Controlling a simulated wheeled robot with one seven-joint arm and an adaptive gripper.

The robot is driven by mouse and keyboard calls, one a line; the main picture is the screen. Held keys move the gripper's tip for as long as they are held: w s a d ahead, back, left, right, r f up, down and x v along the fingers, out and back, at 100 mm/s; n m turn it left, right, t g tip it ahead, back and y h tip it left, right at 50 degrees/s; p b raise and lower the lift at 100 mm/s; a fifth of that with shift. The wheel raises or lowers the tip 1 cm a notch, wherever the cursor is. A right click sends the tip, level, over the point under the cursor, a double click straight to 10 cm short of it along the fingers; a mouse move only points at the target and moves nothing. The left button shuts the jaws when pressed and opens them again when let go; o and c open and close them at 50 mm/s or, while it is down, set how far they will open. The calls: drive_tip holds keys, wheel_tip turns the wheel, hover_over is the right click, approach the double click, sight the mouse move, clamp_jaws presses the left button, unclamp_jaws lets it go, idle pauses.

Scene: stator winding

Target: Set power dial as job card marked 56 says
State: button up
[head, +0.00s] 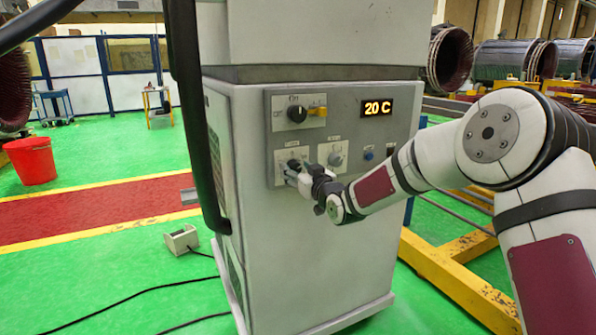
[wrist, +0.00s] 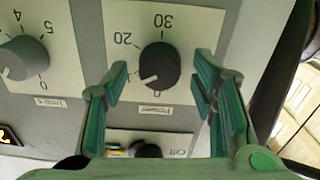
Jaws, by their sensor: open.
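The power dial (wrist: 158,66) is a dark round knob on a white plate. In the wrist view the panel appears upside down, with 20 and 30 readable around the dial. Its pale pointer mark faces the lower left of that picture, close to the lower numeral, which is partly hidden. My gripper (wrist: 161,78) is open, its green fingers on either side of the dial with gaps showing. In the head view my gripper (head: 300,177) is at the cabinet's lower left plate and partly covers the dial. No job card marked 56 is visible.
A second dial (wrist: 24,62) sits beside it, also seen in the head view (head: 335,158). A large black switch (head: 297,114) is above, and a display (head: 377,108) reads 20 C. A black hose hangs down the cabinet's left edge. A yellow frame (head: 447,272) stands at right.

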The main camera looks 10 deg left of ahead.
drive_tip(key=c, duration=1.1)
drive_tip(key=shift+c, duration=0.2)
